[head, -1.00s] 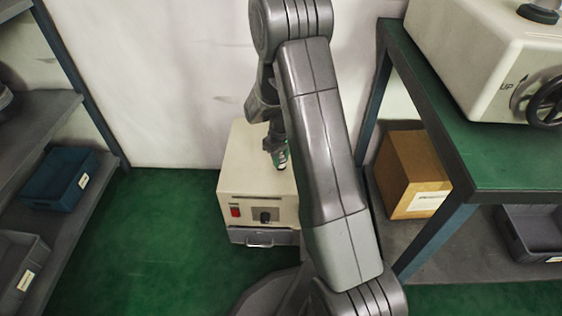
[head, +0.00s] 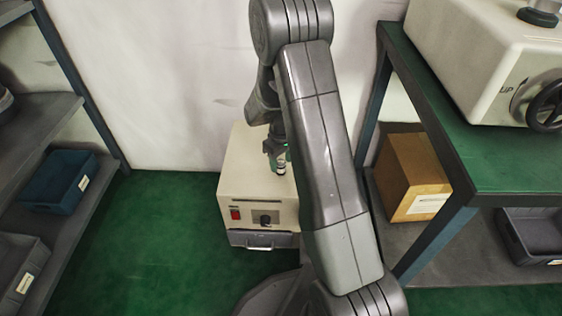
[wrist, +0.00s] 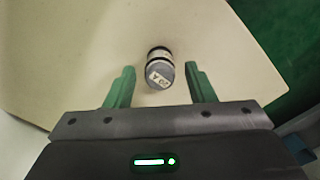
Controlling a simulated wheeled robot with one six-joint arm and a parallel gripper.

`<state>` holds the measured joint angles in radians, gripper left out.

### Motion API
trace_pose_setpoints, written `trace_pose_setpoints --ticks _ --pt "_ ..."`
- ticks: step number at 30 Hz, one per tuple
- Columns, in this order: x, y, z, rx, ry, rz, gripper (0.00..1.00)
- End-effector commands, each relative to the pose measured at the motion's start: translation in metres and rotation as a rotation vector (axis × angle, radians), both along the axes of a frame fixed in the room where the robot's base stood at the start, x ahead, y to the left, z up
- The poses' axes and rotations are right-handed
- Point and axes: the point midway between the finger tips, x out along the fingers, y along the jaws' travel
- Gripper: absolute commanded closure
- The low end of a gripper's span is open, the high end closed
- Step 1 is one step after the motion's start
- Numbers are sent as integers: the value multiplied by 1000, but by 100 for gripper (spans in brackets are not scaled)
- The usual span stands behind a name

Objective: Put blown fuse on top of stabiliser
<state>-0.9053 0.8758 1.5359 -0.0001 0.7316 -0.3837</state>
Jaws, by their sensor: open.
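The stabiliser (head: 240,178) is a cream box with a red switch and a dark knob on its front, standing on the green floor near the wall. The blown fuse (wrist: 160,68) is a small grey cylinder with dark bands and a pale label. It rests on the stabiliser's cream top (wrist: 95,35) in the wrist view. My gripper (wrist: 160,84) is open, with its green fingers on either side of the fuse and apart from it. In the head view my gripper (head: 279,166) is over the stabiliser's top, partly hidden by my arm.
A green-topped bench (head: 430,95) with a cream machine (head: 490,70) stands at right, a cardboard box (head: 408,175) on its lower shelf. Grey shelving (head: 50,120) with a blue bin (head: 60,180) is at left. Green floor (head: 150,230) is clear between.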

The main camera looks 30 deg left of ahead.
Motion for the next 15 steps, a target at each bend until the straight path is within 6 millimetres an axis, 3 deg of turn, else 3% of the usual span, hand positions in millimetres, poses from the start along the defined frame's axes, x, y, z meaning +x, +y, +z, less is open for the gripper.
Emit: trace_pose_setpoints --ticks 9,15 --pt "1 1 73 4 -3 0 51" --pt "1 1 102 3 -2 0 51"
